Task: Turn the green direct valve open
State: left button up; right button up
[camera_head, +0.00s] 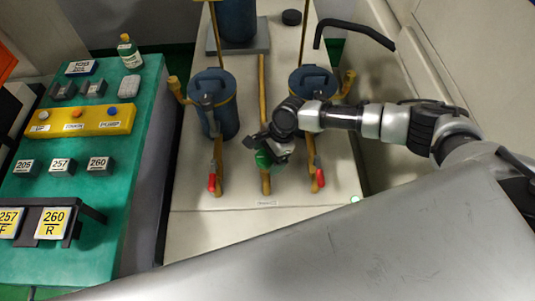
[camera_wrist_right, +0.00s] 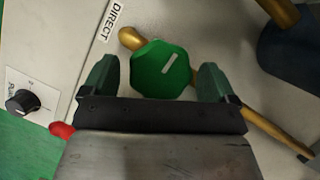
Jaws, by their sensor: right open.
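The green direct valve (camera_wrist_right: 160,69) is an octagonal knob with a white bar mark, set on a brass pipe. In the right wrist view it sits between the two fingers of my right gripper (camera_wrist_right: 158,80), with a gap on each side. A label reading DIRECT (camera_wrist_right: 117,18) lies beside it. In the head view the valve (camera_head: 263,159) is partly hidden under my right gripper (camera_head: 272,155), which comes in from the right. My right gripper is open. My left gripper does not show.
Blue canisters (camera_head: 211,103) stand behind the valve, with brass pipes and red-tipped handles (camera_head: 212,182) on both sides. A green console (camera_head: 80,180) with labelled blocks stands at left. The white bench top (camera_head: 235,222) is clear in front.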

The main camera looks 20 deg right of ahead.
jog(key=shift+c, duration=0.2)
